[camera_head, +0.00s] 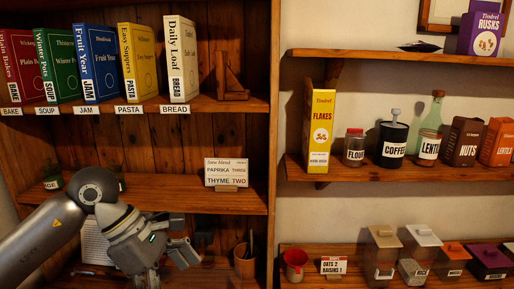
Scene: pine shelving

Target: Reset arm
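My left arm comes in from the lower left, and its gripper (176,252) is in front of the lower part of the left bookcase. The fingers are dark and partly overlap the gripper body, so I cannot tell whether they are open or shut. I see nothing clearly held in it. My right arm and gripper are not in view.
Cookbooks (126,62) stand on the bookcase's upper shelf (243,105). A paprika and thyme card (226,172) stands on the middle shelf, near my arm. A terracotta pot (244,261) is right of my gripper. Wall shelves (345,168) at right hold jars and boxes.

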